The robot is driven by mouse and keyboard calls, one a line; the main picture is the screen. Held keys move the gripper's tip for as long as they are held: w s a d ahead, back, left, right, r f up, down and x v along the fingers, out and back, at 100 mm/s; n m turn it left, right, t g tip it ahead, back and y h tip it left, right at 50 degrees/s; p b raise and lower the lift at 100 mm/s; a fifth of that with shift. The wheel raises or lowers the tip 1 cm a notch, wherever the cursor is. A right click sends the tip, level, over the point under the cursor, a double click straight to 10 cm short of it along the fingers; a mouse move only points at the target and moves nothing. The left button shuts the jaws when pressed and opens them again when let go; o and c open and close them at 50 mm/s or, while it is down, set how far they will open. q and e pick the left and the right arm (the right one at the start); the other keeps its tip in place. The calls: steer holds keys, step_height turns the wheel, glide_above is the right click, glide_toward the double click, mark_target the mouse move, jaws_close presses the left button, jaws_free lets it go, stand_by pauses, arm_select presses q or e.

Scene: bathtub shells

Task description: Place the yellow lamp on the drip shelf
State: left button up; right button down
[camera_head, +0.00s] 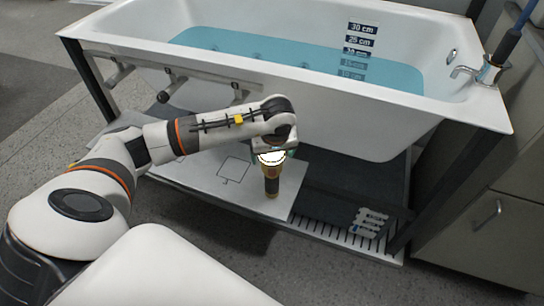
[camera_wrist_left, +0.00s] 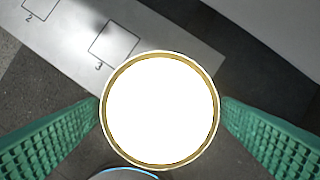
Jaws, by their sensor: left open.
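My left gripper (camera_head: 273,152) is directly above the lamp, pointing down. In the left wrist view the lamp's bright round face (camera_wrist_left: 160,112) lies between my open green fingers (camera_wrist_left: 160,104); I cannot tell whether they touch it. A slotted grey strip (camera_head: 345,240) at the front right may be the drip shelf. My right gripper is not in view.
The white bathtub (camera_head: 335,115) with blue water stands behind on a dark frame, its rim above the board. Small white-and-dark items (camera_head: 369,222) lie near the slotted strip. A dark post (camera_head: 455,175) and a grey cabinet (camera_head: 490,215) bound the right side.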

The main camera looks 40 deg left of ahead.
arm_select(q)
steer(key=p+v, duration=0.1)
steer(key=v, duration=0.8)
steer(key=s+d+r+n+h, duration=0.1)
steer(key=s+d+n+h, duration=0.15)
steer(key=d+h, duration=0.7)
steer(key=s+d+r+n+h, duration=0.1)
steer(key=s+d+h, duration=0.25)
steer(key=d, duration=1.15)
step_height(320, 180, up, 13)
steer(key=d+n+t+h, duration=0.3)
steer(key=n+t+h, duration=0.45)
steer(key=n, duration=0.55)
steer(key=w+a+f+n+t+y, duration=0.1)
steer(key=w+a+n+t+y, duration=0.35)
steer(key=n, duration=0.75)
steer(key=w+a+f+n+t+y, duration=0.1)
steer(key=a+n+t+y, duration=0.6)
steer(key=n, duration=0.5)
steer(key=s+a+f+n+g+y, duration=0.3)
steer(key=a+f+n+g+y, duration=0.35)
steer(key=f+n, duration=0.45)
steer(key=s+f+n+g, duration=0.9)
steer(key=s+f, duration=0.5)
steer(key=s, duration=0.5)
steer(key=shift+a+f+g, duration=0.25)
steer(key=shift+f+g, duration=0.1)
steer(key=shift+g, duration=0.8)
